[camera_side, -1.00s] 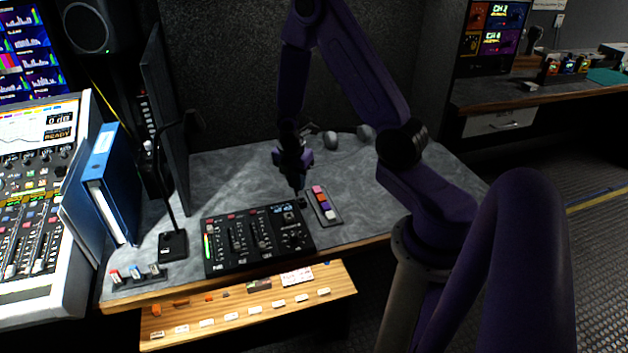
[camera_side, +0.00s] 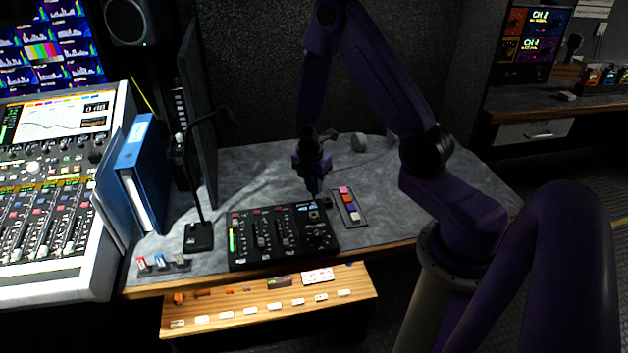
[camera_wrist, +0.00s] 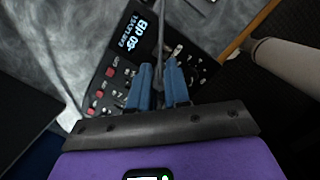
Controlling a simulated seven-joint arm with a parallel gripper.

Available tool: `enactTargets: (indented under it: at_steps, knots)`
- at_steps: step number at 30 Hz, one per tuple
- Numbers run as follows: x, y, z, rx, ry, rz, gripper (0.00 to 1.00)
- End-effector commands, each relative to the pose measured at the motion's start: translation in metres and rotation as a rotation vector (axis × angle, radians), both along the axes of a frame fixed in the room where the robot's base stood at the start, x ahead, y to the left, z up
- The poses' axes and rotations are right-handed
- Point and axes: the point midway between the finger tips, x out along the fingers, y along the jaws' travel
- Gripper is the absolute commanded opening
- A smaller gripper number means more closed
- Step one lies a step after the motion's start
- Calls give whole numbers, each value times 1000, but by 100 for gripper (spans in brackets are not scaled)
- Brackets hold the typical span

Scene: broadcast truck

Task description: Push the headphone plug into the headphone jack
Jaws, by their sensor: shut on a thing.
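My gripper (camera_side: 314,192) points down at the far right edge of the black mixer (camera_side: 240,262) in the side view. In the wrist view its two blue fingers (camera_wrist: 159,90) are close together over the mixer (camera_wrist: 108,72), beside the lit display. They are shut on the headphone plug (camera_wrist: 159,68), of which only a thin grey length shows between and beyond them. I cannot make out the headphone jack, nor whether the plug's tip touches the mixer. The grey headphones (camera_side: 358,142) lie on the desk behind my gripper.
A strip of coloured buttons (camera_side: 348,204) lies right of the mixer. A desk microphone (camera_side: 198,237) and a small switch row (camera_side: 163,263) stand at its left. Blue binders (camera_side: 138,170) and a large console (camera_side: 55,200) are further left. An open wooden drawer (camera_side: 250,323) juts below the desk front.

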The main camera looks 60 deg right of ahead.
Motion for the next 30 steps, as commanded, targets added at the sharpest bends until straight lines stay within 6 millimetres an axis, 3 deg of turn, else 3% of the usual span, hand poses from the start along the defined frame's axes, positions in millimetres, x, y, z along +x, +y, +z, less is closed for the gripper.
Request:
enactTargets:
  at_steps: [15,30]
  knots:
    - [0,0,-39,3,0,1,0]
    - [0,1,-43,4,-1,0,0]
